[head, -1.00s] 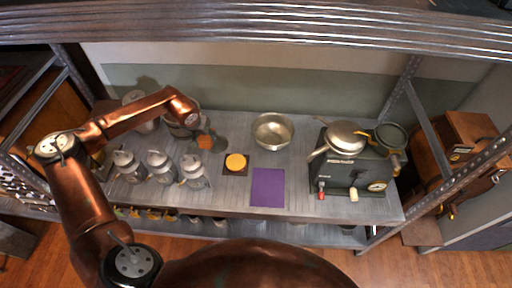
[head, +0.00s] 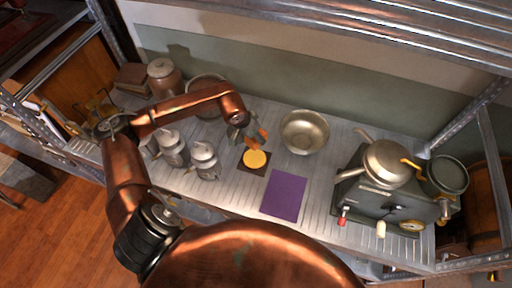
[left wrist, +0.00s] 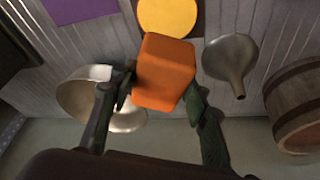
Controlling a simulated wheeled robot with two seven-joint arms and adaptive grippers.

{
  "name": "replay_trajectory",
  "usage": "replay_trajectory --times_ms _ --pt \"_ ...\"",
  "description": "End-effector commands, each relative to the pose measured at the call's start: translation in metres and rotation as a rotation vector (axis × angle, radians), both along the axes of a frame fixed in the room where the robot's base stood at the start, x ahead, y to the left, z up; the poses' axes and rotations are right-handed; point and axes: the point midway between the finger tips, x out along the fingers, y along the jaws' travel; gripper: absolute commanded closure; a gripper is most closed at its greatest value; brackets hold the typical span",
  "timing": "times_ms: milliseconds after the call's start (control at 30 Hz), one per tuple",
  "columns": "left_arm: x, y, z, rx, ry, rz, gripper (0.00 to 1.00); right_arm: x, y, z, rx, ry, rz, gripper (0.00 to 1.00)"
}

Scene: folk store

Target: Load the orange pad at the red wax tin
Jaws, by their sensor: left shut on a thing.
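My left gripper (left wrist: 158,98) is shut on an orange block-like pad (left wrist: 165,72), with one dark finger on each side. In the head view the orange pad (head: 262,134) is small and partly hidden near the end of my left arm. It is close to a yellow round tin (head: 255,159) on a dark square mat (head: 244,168). In the left wrist view the yellow tin (left wrist: 168,14) shows just beyond the pad, cut by the top edge. I cannot tell the pad's height above the shelf. No red wax in a tin is discernible. My right gripper is not in view.
A purple mat (head: 285,195) lies right of the yellow tin. A metal bowl (head: 305,131) stands behind it. A funnel (left wrist: 231,62) is close to the pad. Several grey canisters (head: 204,160) stand left. A dark stove-like machine (head: 385,205) with a pan (head: 388,163) is right.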

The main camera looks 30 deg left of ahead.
Motion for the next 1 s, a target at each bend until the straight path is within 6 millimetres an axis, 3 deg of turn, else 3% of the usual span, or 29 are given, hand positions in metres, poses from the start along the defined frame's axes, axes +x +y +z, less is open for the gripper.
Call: replay_trajectory --times_ms 33,133,233,533,1000 --pt "-0.008 -0.004 -0.021 -0.004 0.002 -0.022 0.77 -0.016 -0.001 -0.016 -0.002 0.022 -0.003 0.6" --pt "-0.016 -0.005 -0.029 0.002 -0.012 -0.055 0.77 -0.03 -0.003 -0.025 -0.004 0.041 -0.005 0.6" --pt "-0.021 -0.004 -0.032 0.006 -0.023 -0.07 0.77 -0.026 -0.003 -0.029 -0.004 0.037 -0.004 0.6" --pt "-0.023 -0.003 -0.05 0.007 -0.026 -0.073 0.77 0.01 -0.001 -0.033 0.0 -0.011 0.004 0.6" --pt "-0.022 -0.003 -0.087 0.008 -0.027 -0.074 0.77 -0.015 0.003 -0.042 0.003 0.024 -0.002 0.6"
